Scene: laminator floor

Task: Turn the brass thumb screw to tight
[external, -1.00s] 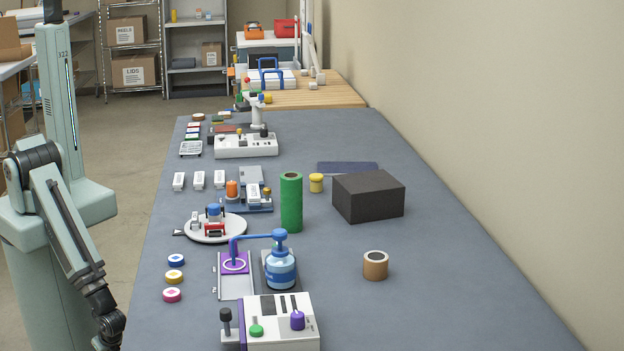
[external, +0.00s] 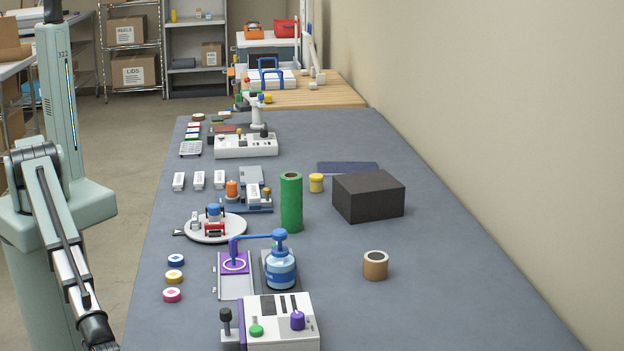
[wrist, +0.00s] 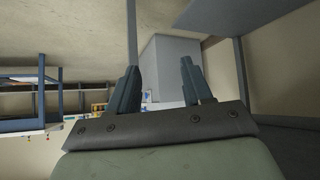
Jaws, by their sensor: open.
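I cannot pick out the brass thumb screw for certain. A small brass-coloured knob (external: 267,191) sits at the right side of a blue fixture (external: 236,207) in the middle of the bench, but it is too small to read its shape or setting. My gripper (wrist: 160,76) shows in the wrist view with its two dark fingers apart and nothing between them. The wrist view shows walls and shelving, not the bench fixtures. In the external view my gripper is out of frame, past the lower left edge.
A blue-handled press (external: 281,268) and a white control box (external: 280,325) are nearer. The right front bench (external: 460,300) is clear.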

